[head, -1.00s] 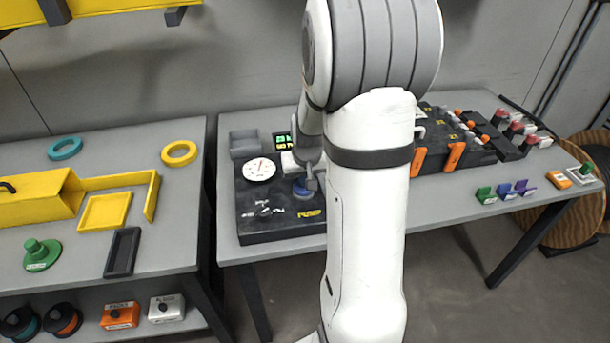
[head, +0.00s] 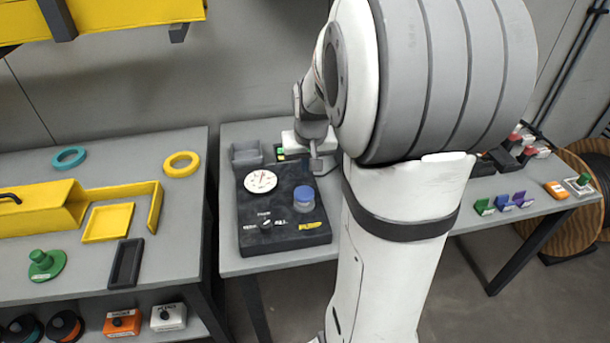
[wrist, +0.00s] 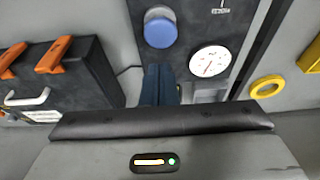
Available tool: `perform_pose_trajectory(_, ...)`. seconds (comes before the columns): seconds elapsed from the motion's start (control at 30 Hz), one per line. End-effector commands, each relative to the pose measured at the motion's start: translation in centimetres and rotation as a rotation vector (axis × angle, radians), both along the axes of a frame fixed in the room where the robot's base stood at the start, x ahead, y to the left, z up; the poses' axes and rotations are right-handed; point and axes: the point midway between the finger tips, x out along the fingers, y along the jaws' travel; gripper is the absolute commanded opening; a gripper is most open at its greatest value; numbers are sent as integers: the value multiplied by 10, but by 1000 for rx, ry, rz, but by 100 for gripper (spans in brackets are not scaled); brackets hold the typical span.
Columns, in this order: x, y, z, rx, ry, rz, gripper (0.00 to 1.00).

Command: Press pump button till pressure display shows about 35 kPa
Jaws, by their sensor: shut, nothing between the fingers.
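The dark pump box (head: 285,236) lies on the right-hand table. Its round blue button (head: 303,196) is in full view and stands clear of my gripper; it also shows in the wrist view (wrist: 160,31). The white dial gauge (head: 260,181) sits left of the button, its needle pointing roughly upward; the numbers are too small to read. It also shows in the wrist view (wrist: 210,62). A small lit green display (head: 281,152) behind is partly hidden by my gripper and unreadable. My gripper (head: 316,166) is shut and empty, above and behind the button.
A small knob (head: 267,225) is on the box's front. A grey open bin (head: 246,153) stands behind the gauge. My arm hides much of the right table. In the wrist view, a dark case with orange latches (wrist: 54,54) is at the left.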

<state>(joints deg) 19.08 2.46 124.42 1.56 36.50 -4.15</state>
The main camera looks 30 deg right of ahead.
Motion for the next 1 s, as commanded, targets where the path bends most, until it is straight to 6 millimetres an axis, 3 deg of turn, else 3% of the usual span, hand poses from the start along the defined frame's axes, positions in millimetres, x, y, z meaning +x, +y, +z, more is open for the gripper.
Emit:
perform_pose_trajectory(0.23,-6,2,20,0,0,0,0)
perform_pose_trajectory(1.0,-5,2,21,0,0,1,0)
